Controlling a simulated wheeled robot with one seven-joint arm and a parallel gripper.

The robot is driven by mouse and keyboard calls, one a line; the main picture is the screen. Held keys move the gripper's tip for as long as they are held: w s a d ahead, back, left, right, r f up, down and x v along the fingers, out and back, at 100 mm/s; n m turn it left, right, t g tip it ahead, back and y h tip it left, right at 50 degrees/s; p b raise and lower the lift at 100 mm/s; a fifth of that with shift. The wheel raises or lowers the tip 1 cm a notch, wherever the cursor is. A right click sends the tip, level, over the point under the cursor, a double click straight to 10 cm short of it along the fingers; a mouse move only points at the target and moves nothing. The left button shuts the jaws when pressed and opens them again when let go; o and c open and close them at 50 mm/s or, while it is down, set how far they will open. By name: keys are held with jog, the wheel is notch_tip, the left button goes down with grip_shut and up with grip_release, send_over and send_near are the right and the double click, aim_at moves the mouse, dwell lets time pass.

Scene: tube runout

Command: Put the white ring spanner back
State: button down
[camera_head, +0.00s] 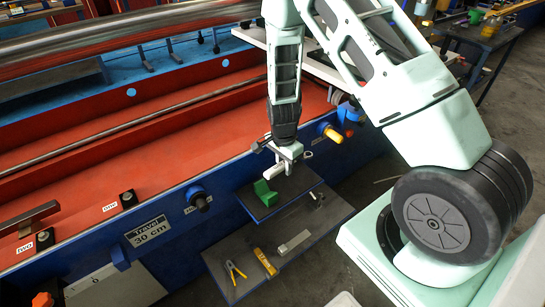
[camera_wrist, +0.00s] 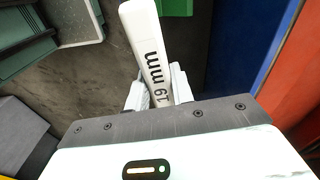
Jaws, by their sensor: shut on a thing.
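The white ring spanner (camera_wrist: 143,38) shows in the wrist view as a white bar marked "19 mm", running up from between the fingers. In the head view my gripper (camera_head: 285,165) is above the small dark upper shelf, close to a green block (camera_head: 266,193).
A lower grey shelf (camera_head: 225,262) holds yellow-handled pliers (camera_head: 234,272), a yellow tool (camera_head: 265,262) and a pale grey block (camera_head: 294,242). The blue machine wall with knobs and a yellow handle (camera_head: 333,135) stands behind. The red trough (camera_head: 150,150) lies beyond it.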

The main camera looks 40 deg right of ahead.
jog(key=shift+w+r+m, duration=0.25)
jog(key=shift+w+m, duration=0.25)
jog(key=shift+a+r+p, duration=0.15)
jog(key=shift+p, duration=0.15)
jog(key=b, duration=0.5)
send_over(281, 187)
jog(key=shift+s+a+f, duration=0.1)
jog(key=shift+f, duration=3.55)
jog(key=shift+f+b, duration=0.4)
jog(key=shift+f, duration=0.55)
jog(key=c, duration=0.7)
grip_release()
jog(key=shift+o, duration=0.2)
jog(key=shift+r, duration=0.1)
